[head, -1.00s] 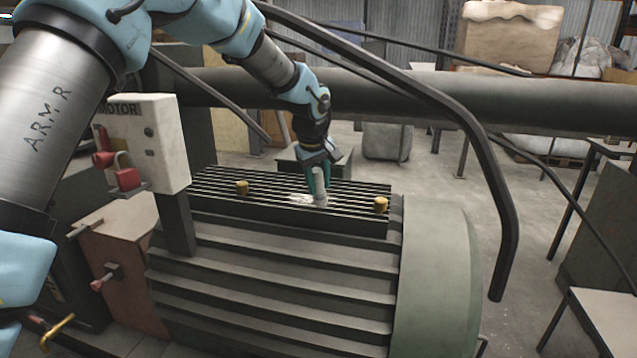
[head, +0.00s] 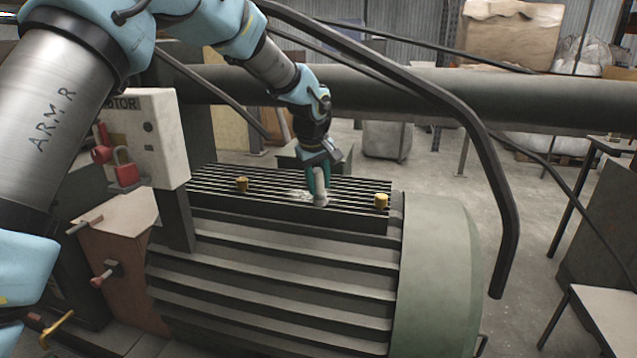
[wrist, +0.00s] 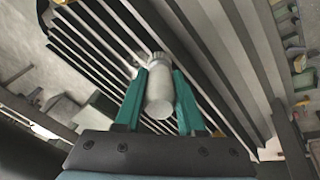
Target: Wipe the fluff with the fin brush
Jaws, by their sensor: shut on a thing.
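My gripper (head: 319,180) is shut on the fin brush (head: 320,199), a pale grey cylinder, over the finned top of the motor (head: 290,265). In the wrist view the brush (wrist: 158,95) sits between my two teal fingers, its far end toward the dark fins. The white fluff (head: 298,194) lies on the fins just left of the brush in the head view. Whether the brush tip touches the fins is hard to tell.
Two brass knobs, a left one (head: 242,184) and a right one (head: 381,202), stand on the fin top. A grey motor switch box (head: 150,140) with a red padlock stands at left. A black bent rail (head: 480,150) arches over the right side, and a thick pipe (head: 430,98) runs behind.

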